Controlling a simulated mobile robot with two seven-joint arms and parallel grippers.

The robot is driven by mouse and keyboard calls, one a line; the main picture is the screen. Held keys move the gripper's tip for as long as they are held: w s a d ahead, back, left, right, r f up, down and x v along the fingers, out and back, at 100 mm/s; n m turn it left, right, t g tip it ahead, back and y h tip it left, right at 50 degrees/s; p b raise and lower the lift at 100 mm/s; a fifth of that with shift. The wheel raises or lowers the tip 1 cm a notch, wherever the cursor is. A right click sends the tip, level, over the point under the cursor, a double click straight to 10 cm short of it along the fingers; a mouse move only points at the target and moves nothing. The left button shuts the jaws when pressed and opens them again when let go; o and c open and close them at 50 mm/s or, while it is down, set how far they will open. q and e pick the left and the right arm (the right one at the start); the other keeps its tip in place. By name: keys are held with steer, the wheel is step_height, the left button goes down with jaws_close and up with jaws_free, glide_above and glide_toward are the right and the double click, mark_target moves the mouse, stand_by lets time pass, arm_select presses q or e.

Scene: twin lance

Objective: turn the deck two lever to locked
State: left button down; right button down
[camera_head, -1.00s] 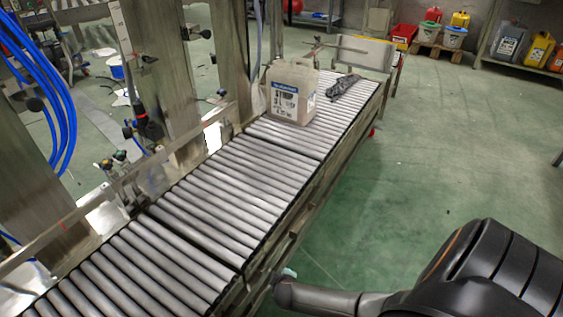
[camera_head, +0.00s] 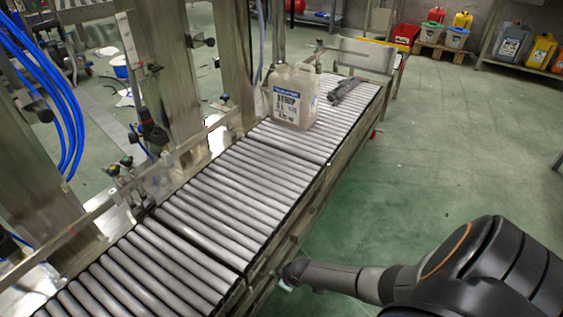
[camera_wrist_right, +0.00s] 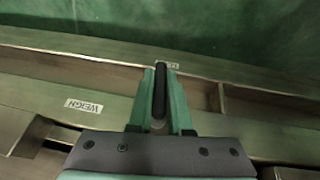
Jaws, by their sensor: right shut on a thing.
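In the right wrist view, a dark, slim lever handle (camera_wrist_right: 160,92) lies lengthwise between the green fingers of my right gripper (camera_wrist_right: 161,74). The gripper is shut on it. A "WEIGH" label (camera_wrist_right: 84,105) is on the metal side rail to the left. Another small white label (camera_wrist_right: 171,65) is partly hidden by the fingertips and cannot be read. In the head view, my right gripper (camera_head: 285,285) is at the near right side of the roller conveyor (camera_head: 222,216), mostly hidden by my wrist. The lever does not show there. My left gripper is not in view.
A pale labelled jug (camera_head: 294,97) and a dark grey object (camera_head: 344,89) are on the far end of the conveyor. Metal posts and blue hoses (camera_head: 45,90) stand at the left. The green floor (camera_head: 455,150) to the right is clear.

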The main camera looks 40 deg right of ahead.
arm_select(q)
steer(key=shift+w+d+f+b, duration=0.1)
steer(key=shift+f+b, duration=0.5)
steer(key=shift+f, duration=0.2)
arm_select(e)
steer(key=shift+a+y, duration=0.1)
steer(key=shift+y, duration=0.5)
steer(key=shift+a, duration=0.1)
steer(key=c, duration=0.8)
jaws_free()
steer(key=shift+c, duration=0.2)
arm_select(q)
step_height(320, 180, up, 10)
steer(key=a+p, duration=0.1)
steer(key=p, duration=0.7)
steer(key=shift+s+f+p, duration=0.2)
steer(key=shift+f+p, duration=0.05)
steer(key=shift+p, duration=0.15)
arm_select(e)
steer(key=v, duration=1.2)
steer(key=shift+r, duration=0.3)
steer(key=shift+w, duration=0.15)
